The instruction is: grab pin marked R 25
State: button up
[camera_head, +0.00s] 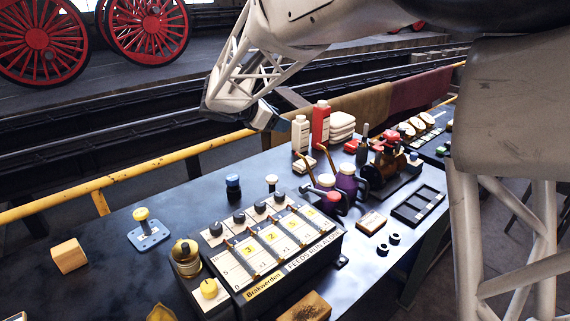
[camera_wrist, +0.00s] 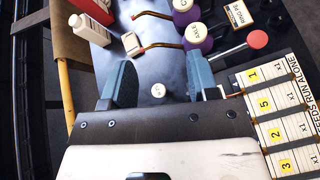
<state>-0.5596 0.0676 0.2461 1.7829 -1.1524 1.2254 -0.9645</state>
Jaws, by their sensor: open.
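A small pin with a round pale top (camera_wrist: 158,90) stands between my finger lines in the wrist view; its mark is too small to read. It appears to be the pale-topped pin (camera_head: 271,183) behind the counter box in the head view. A dark pin with a blue top (camera_head: 233,187) stands to its left, and a yellow-topped pin (camera_head: 141,215) stands on a blue plate. I cannot read R 25 on any of them. My gripper (camera_head: 276,122) is above the bench, apart from the pins. In the wrist view its fingers (camera_wrist: 162,82) are spread and empty.
The counter box (camera_head: 265,250) with black knobs stands in front of the pale-topped pin. Purple oilers (camera_head: 346,182) with long spouts, a white bottle (camera_head: 300,134) and a red one (camera_head: 320,123) stand to the right. A yellow rail (camera_head: 150,168) runs along the back.

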jog(key=w+a+f+n+t, duration=0.2)
jog(key=w+a+n, duration=0.15)
jog(key=a, duration=0.45)
send_near(270, 188)
jog(key=x, duration=0.3)
jog(key=shift+w+d+r, duration=0.1)
jog(key=shift+w, duration=0.2)
jog(key=shift+d, duration=0.1)
jog(key=shift+x, duration=1.25)
jog(key=shift+w, duration=0.1)
jog(key=shift+f+x, duration=0.2)
jog(key=shift+x, duration=2.3)
jog(key=shift+c, duration=0.4)
